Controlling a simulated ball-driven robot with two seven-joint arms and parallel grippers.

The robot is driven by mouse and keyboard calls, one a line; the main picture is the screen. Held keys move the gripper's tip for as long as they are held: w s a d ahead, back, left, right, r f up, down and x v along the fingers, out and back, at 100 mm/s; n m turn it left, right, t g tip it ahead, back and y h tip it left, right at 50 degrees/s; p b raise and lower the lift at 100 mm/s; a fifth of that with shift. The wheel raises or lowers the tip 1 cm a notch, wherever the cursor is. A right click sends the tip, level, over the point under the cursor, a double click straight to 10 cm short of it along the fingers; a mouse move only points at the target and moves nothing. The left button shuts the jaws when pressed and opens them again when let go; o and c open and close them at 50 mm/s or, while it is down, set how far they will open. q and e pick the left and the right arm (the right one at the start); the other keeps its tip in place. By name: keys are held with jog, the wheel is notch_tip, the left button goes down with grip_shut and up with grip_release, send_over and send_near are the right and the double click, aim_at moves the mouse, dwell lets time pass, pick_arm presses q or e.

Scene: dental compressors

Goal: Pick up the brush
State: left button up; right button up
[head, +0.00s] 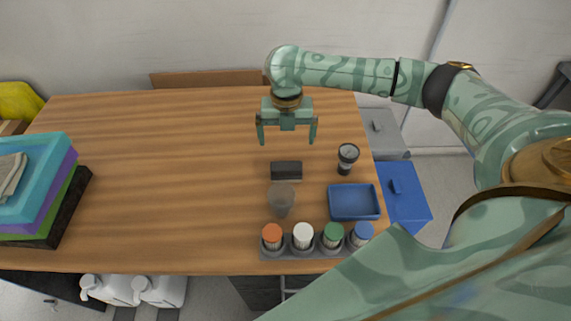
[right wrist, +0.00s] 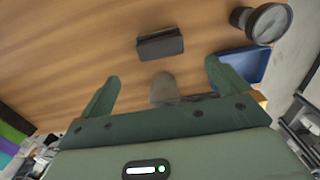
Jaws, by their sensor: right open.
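A small dark rectangular block (head: 286,170) lies on the wooden table; it may be the brush, but I see no bristles. It also shows in the right wrist view (right wrist: 160,44), beyond my fingertips. My right gripper (head: 287,140) is open and empty, pointing down above the table on the far side of the block. In the right wrist view my gripper (right wrist: 162,72) has its two fingers spread wide with nothing between them touching. My left gripper is not in view.
A grey cup (head: 281,200) stands close in front of the block. A dark round-topped object (head: 348,155) and a blue tray (head: 354,203) are to the right. A rack (head: 318,251) holds several coloured-capped jars. Stacked coloured boxes (head: 65,165) stand left. The table's middle-left is clear.

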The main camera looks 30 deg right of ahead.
jog(key=b, duration=0.1)
send_over(287, 165)
notch_tip(287, 165, down, 6)
jog(key=shift+w+r, duration=0.15)
jog(key=shift+r, duration=0.05)
notch_tip(287, 165, down, 5)
jog(key=shift+a+f+b, duration=0.1)
jog(key=shift+f+b, duration=0.05)
jog(key=shift+b, duration=1.05)
jog(key=shift+s, duration=0.2)
jog(key=c, duration=0.9)
